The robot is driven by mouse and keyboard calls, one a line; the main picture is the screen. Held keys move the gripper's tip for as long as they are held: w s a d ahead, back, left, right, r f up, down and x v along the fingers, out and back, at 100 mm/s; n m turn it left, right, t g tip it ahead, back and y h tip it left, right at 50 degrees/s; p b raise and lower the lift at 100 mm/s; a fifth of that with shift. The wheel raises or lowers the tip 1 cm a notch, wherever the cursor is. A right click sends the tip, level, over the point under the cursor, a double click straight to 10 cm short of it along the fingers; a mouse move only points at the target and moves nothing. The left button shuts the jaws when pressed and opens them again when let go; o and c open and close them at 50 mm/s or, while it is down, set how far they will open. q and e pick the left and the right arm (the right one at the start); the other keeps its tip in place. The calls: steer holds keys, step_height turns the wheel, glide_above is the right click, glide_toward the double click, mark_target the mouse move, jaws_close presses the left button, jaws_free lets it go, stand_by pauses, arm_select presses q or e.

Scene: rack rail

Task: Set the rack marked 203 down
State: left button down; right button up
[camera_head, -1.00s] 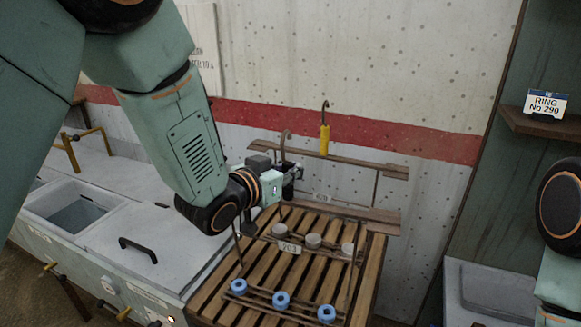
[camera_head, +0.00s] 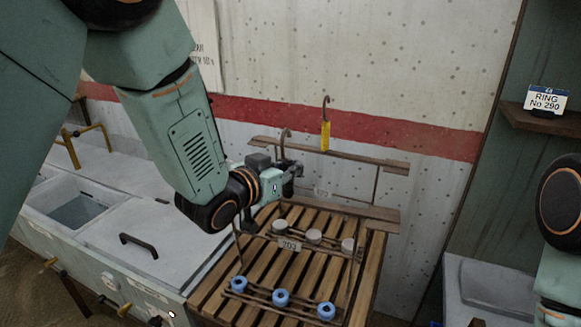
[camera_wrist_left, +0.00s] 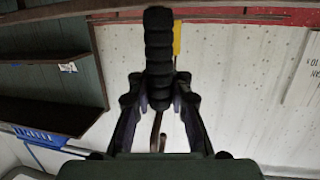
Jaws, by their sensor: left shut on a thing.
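The rack marked 203 (camera_head: 289,245) is a thin dark frame with grey round caps (camera_head: 313,236) in an upper row and blue ring-shaped pieces (camera_head: 281,298) in a lower row. It is upright over the slatted wooden bench (camera_head: 262,262). I cannot tell whether its base touches the slats. My left gripper (camera_head: 292,172) is above and behind it, shut on a black ribbed handle, which shows in the left wrist view (camera_wrist_left: 158,60). My right gripper is out of view.
A wooden rail (camera_head: 365,160) runs along the wall behind, with a yellow-handled hook (camera_head: 325,136) on it. A grey counter with a sink (camera_head: 80,212) and black-handled lid (camera_head: 138,246) is at the left. A shelf sign reading RING No 290 (camera_head: 546,99) is at the right.

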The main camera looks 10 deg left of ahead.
arm_select(q)
steer(key=c, duration=1.8)
jaws_free()
steer(key=shift+d, duration=0.1)
steer(key=o, duration=0.5)
steer(key=shift+w+f, duration=0.1)
steer(key=shift+w, duration=0.05)
steer(key=shift+c, duration=0.2)
steer(key=shift+o, duration=1)
steer(key=shift+s, duration=0.2)
steer(key=o, duration=0.5)
steer(key=shift+w+f, duration=0.1)
steer(key=shift+w, duration=0.05)
steer(key=o, duration=0.6)
steer(key=shift+o, duration=0.2)
